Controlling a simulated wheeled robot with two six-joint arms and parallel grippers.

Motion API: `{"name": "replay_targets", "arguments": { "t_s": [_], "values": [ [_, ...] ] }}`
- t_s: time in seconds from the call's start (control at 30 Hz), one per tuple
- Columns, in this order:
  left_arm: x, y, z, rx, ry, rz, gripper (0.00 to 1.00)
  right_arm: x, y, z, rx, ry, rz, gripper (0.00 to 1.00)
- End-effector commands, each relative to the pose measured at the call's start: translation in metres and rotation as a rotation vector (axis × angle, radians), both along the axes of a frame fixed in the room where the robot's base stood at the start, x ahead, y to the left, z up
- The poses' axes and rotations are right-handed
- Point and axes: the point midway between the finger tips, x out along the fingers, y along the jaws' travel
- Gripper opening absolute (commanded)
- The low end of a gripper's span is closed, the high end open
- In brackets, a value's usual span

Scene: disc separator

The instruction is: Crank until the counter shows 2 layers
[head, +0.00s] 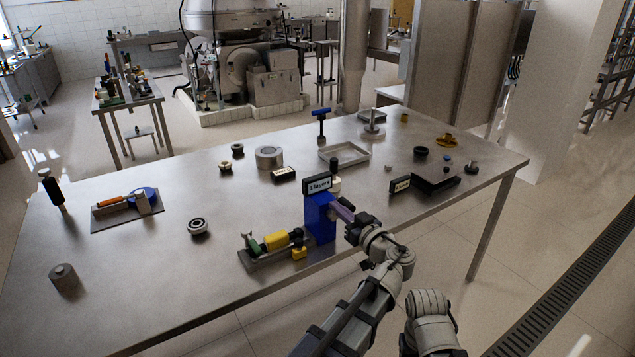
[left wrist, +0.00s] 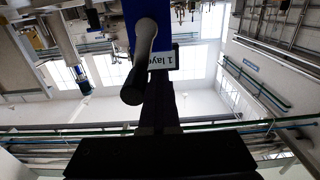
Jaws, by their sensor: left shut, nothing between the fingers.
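The separator unit is a blue housing (head: 318,222) near the table's front edge. A dark counter (head: 318,185) on top of it reads "1 layers"; its label (left wrist: 163,58) is upside down in the left wrist view. A pale crank with a black grip (head: 334,163) stands beside the counter, grip end up. The grip also shows in the left wrist view (left wrist: 133,88), close to my fingers. My left gripper (head: 345,213) is shut and empty in front of the housing. I cannot tell whether it touches the crank. My right gripper is out of view.
A grey base with a yellow cylinder (head: 275,240) stands left of the housing. A black device (head: 435,181) and its label block (head: 400,185) are to the right. A shallow tray (head: 344,154) lies behind. The table's front left is mostly clear.

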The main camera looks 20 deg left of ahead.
Motion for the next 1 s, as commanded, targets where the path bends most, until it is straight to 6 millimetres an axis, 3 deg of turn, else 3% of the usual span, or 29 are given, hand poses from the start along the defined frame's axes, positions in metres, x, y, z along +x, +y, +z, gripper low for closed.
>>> {"name": "replay_targets", "arguments": {
  "t_s": [0.3,0.47,1.0],
  "values": [
    [0.019,-0.014,-0.001,0.000,0.000,-0.001,0.00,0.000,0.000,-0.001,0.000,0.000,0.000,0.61],
    [0.019,-0.015,-0.002,0.000,0.000,0.000,0.00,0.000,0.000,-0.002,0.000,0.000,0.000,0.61],
    [0.041,-0.032,-0.022,-0.001,0.001,-0.001,0.00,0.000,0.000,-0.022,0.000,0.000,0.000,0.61]
  ]
}}
